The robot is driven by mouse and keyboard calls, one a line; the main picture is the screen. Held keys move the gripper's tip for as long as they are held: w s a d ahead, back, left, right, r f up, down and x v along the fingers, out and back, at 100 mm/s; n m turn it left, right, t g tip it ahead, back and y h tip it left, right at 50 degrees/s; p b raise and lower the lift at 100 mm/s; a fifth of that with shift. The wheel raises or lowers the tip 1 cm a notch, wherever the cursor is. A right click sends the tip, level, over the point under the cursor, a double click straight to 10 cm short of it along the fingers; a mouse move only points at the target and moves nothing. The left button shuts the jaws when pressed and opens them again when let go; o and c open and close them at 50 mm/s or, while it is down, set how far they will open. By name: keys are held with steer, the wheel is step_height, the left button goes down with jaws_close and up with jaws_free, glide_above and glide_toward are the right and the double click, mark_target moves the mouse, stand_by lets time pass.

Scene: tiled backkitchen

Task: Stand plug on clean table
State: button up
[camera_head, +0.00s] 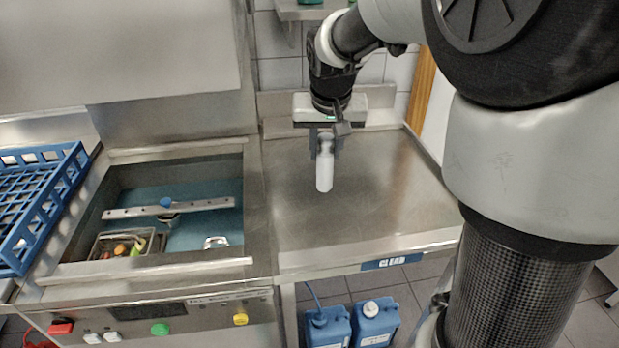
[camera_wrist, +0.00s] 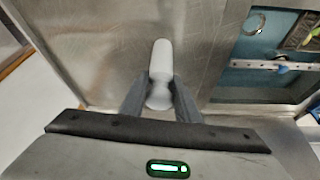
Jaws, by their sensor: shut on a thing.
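The plug (camera_head: 324,172) is a pale grey-white cylinder, held upright below my gripper (camera_head: 325,148) in the head view. My gripper is shut on its upper part. In the wrist view the plug (camera_wrist: 161,62) sticks out past the two dark fingers of my gripper (camera_wrist: 160,92), which press on its sides at a narrower part. The clean table (camera_head: 390,205) is the bare steel top on the right, with a blue "CLEAN" label (camera_head: 392,261) on its front edge. The plug is over this table; its lower end appears above the surface, though the exact gap is hard to tell.
Left of the table is an open dishwasher tank (camera_head: 180,255) with a wash arm (camera_head: 168,209) and a small bin of items (camera_head: 125,244). A blue rack (camera_head: 38,205) stands at far left. Blue canisters (camera_head: 376,322) stand below the table. The table top is otherwise clear.

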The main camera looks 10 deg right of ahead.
mark_target(324, 184)
steer(key=f, duration=0.4)
steer(key=shift+s+f+b, duration=0.2)
steer(key=shift+f+b, duration=0.1)
steer(key=shift+f, duration=2.45)
steer(key=shift+f+b, duration=0.1)
steer(key=shift+b, duration=0.25)
steer(key=shift+f, duration=0.15)
steer(key=o, duration=1.1)
steer(key=shift+r, duration=0.2)
